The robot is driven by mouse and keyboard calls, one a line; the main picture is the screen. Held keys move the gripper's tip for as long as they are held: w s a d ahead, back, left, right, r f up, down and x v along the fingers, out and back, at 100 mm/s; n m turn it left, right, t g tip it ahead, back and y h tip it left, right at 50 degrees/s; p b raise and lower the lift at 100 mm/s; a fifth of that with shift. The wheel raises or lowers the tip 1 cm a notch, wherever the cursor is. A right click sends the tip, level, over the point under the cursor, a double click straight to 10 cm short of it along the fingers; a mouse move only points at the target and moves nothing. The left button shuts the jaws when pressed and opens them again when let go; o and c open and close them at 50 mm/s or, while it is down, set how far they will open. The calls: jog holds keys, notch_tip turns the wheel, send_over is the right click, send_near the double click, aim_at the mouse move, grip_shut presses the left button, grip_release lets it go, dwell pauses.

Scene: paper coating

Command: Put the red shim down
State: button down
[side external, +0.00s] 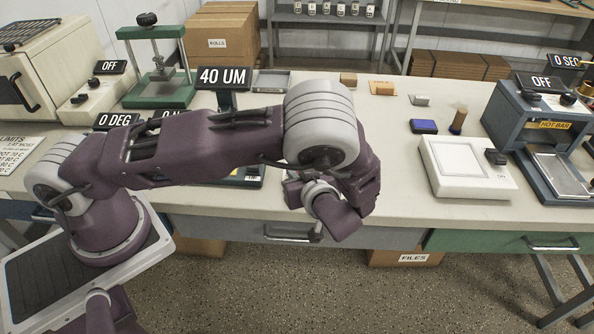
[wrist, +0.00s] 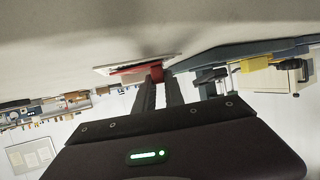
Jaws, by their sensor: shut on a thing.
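The red shim (wrist: 138,70) shows in the wrist view as a small flat red piece at my fingertips. My gripper (wrist: 160,76) is shut on it, with its two dark ribbed fingers close together. A thin pale edge lies along the shim; I cannot tell whether it is part of it. In the side external view my own arm hides the fingers and the shim. There the wrist hangs over the front edge of the bench (side external: 400,205), near the middle.
A white pad device (side external: 465,170) and the blue hot bar press (side external: 540,125) stand right of my arm. A blue block (side external: 423,126) and a brown cylinder (side external: 458,120) are behind the pad. A green press (side external: 160,88) and a 40 UM display (side external: 224,78) stand left.

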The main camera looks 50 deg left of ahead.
jog(key=shift+f, duration=0.15)
jog(key=c, duration=1.4)
grip_release()
